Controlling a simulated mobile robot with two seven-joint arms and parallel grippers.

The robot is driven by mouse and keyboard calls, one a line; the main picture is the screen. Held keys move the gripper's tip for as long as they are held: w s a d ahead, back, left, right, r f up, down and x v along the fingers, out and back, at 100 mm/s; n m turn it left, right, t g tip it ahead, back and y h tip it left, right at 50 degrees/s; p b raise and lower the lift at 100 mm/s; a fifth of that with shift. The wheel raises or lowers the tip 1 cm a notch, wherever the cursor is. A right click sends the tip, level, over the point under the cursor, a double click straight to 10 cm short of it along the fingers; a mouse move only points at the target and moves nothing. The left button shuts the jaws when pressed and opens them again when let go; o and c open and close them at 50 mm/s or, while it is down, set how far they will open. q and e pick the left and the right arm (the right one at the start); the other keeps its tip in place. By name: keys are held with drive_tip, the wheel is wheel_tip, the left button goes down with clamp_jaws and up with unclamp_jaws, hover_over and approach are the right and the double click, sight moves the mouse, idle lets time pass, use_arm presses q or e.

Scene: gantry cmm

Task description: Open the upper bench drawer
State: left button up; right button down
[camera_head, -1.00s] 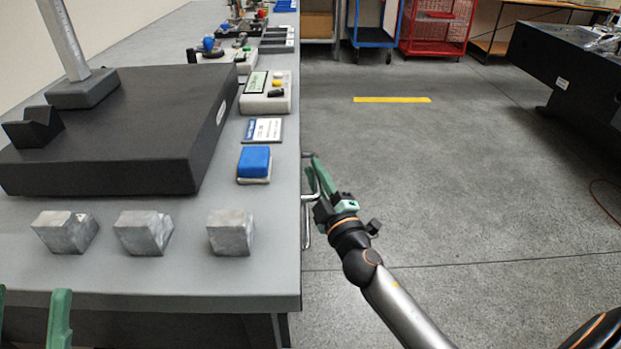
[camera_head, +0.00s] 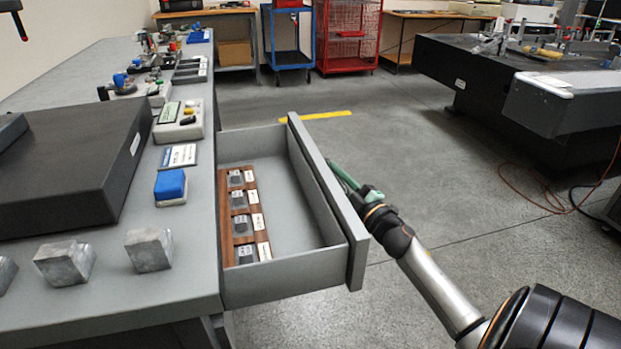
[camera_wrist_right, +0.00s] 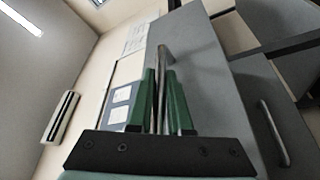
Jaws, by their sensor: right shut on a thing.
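The upper bench drawer (camera_head: 295,262) stands pulled well out from the grey bench's right side. Its inside shows a wooden holder (camera_head: 243,215) with several labelled grey pieces. My right gripper (camera_head: 340,172) is at the outer side of the drawer front (camera_head: 330,200); its green fingers are partly hidden behind that panel. In the right wrist view, the green fingers (camera_wrist_right: 161,95) are shut on a metal bar handle (camera_wrist_right: 162,70) on the grey drawer front. My left gripper is not in the head view now.
The bench top (camera_head: 120,285) carries a dark granite plate (camera_head: 70,165), metal blocks (camera_head: 66,262) and a blue-topped block (camera_head: 171,186). Another bar handle (camera_wrist_right: 273,130) shows in the wrist view. Open floor (camera_head: 420,170) lies right of the drawer; a dark machine table (camera_head: 470,85) stands beyond.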

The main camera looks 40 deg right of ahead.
drive_tip(key=shift+s+d+r, duration=0.1)
drive_tip(key=shift+s+d, duration=0.2)
drive_tip(key=shift+d, duration=0.4)
drive_tip(key=shift+s+d, duration=0.3)
drive_tip(key=shift+d, duration=0.35)
drive_tip(key=c, duration=1.1)
unclamp_jaws()
drive_tip(key=shift+a, duration=0.1)
drive_tip(key=p+v, duration=0.2)
drive_tip(key=v, duration=1)
drive_tip(key=shift+s, duration=0.2)
